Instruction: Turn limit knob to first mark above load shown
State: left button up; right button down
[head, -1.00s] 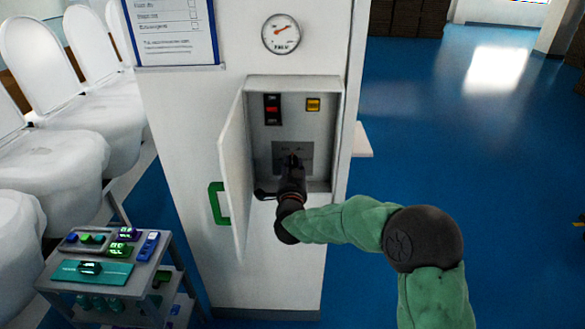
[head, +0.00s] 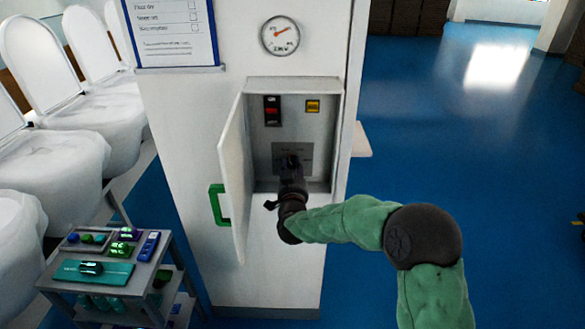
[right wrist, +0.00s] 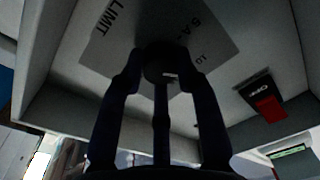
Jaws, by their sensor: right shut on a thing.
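The dark round limit knob (right wrist: 161,66) sits on a grey plate, with the fingers of my right gripper (right wrist: 165,62) closed around it in the right wrist view. A small light mark shows on the knob's face. The plate (right wrist: 100,45) carries the word LIMIT and other partly hidden print. In the head view my right gripper (head: 292,165) reaches into the open wall box and hides the knob; the plate's print (head: 308,155) is too small to read. A round gauge (head: 280,35) above the box has an orange needle pointing up and right. My left gripper is out of view.
The box (head: 325,130) holds a red and black switch (head: 272,110) and a yellow button (head: 313,106). Its door (head: 235,180) stands open at the left.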

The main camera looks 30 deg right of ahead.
jog(key=shift+a+f, duration=0.1)
jog(key=shift+f, duration=0.25)
jog(key=c, duration=1.1)
grip_release()
jog(key=shift+c, duration=0.2)
jog(key=shift+o, duration=1.3)
jog(key=shift+r, duration=0.15)
jog(key=v, duration=1.2)
